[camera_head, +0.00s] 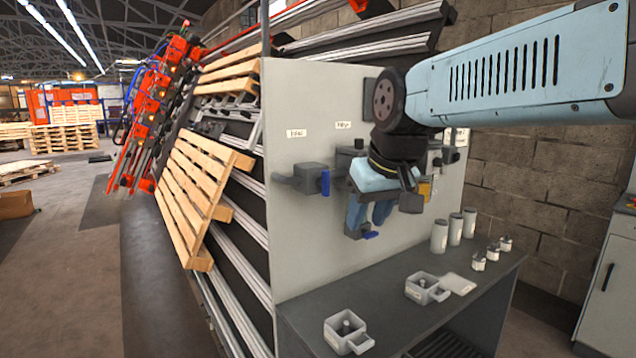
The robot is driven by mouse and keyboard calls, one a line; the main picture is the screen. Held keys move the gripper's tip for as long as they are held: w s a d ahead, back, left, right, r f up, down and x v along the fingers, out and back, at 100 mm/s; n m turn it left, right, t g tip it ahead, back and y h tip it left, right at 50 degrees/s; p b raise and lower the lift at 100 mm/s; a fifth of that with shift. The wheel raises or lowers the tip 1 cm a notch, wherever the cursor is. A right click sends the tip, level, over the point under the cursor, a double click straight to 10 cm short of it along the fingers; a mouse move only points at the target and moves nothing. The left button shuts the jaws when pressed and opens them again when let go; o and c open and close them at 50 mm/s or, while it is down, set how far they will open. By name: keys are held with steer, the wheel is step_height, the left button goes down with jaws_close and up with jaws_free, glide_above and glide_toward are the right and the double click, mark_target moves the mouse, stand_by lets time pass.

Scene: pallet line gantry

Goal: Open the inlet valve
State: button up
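The inlet valve (309,178) is a dark grey fitting on the light grey panel (292,235), below a small white label that seems to read "Inlet" (296,133). Its short blue handle (325,183) points up and down. My gripper (369,222) is in front of the panel, to the right of the inlet valve and apart from its handle. Its two blue fingers point down with a gap between them, and I see nothing held. My gripper partly hides other fittings behind it, including one with a blue handle (371,235) just below the fingers.
A dark bench (392,312) below the panel carries open grey boxes (347,333), (427,287) and several grey cylinders (440,236). Wooden pallets (195,190) lean on the sloped rack at left. A second labelled fitting (345,155) is close beside my gripper.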

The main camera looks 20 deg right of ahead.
mark_target(329, 172)
steer(key=w+d+r+n+g+y, duration=0.1)
steer(key=w+r, duration=0.5)
steer(key=w, duration=0.3)
steer(key=w+r+n, duration=0.2)
steer(key=w+r, duration=0.4)
steer(key=w, duration=0.3)
steer(key=x, duration=1.3)
steer(key=shift+d+f, duration=0.15)
steer(key=shift+f, duration=0.15)
steer(key=shift+c, duration=0.5)
jaws_close()
